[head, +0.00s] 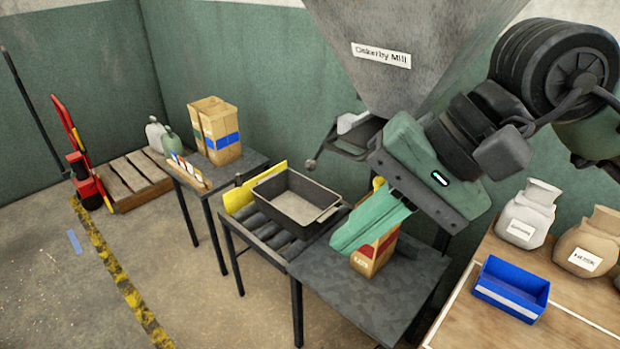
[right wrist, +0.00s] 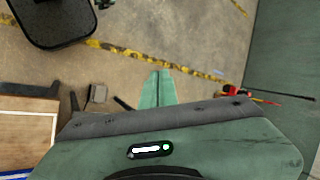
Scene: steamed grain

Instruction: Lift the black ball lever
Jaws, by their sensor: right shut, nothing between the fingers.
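The Oskerby Mill hopper (head: 385,55) hangs at the top middle of the head view. A thin lever with a dark ball end (head: 311,163) sticks out to the lower left of its outlet; this looks like the black ball lever. My right gripper (head: 340,242) reaches in from the right with its green fingers shut and empty. In the head view its tips appear below and to the right of the ball, apart from it. The shut fingers also show in the right wrist view (right wrist: 157,88); the lever is not visible there. My left gripper is not in view.
A dark bin (head: 264,188) sits on a roller stand under the hopper. A paper bag (head: 365,262) stands on a dark table (head: 335,290), partly behind my fingers. A blue tray (head: 510,290) and sacks (head: 530,215) are on a wooden table at right.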

